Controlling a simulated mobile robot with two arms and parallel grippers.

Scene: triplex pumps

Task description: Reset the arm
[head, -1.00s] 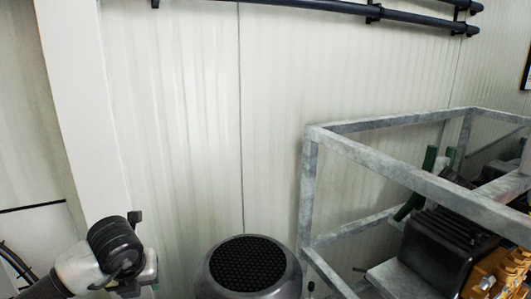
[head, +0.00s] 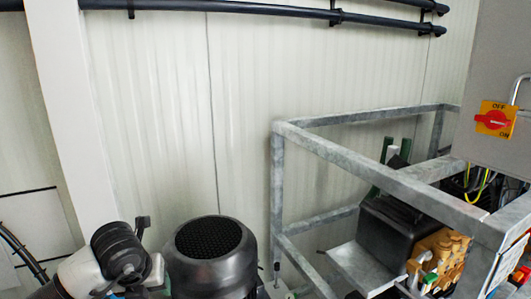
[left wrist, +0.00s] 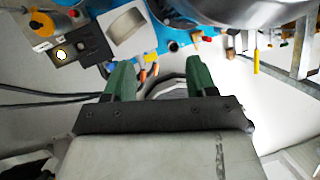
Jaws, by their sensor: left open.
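My left arm (head: 122,252) enters the head view at the lower left, with a white link and a black ribbed joint. Its fingers cannot be made out clearly there. In the left wrist view my left gripper (left wrist: 160,78) shows two green fingers spread wide apart. I see nothing held between them. Behind the fingers lie a grey round part and a pale floor.
A dark motor with a mesh top (head: 210,245) stands close right of my left arm. A galvanized frame (head: 350,160) surrounds a black and brass pump (head: 400,225). A grey cabinet with a red switch (head: 494,120) is at the right. Pipes (head: 240,10) run along the wall.

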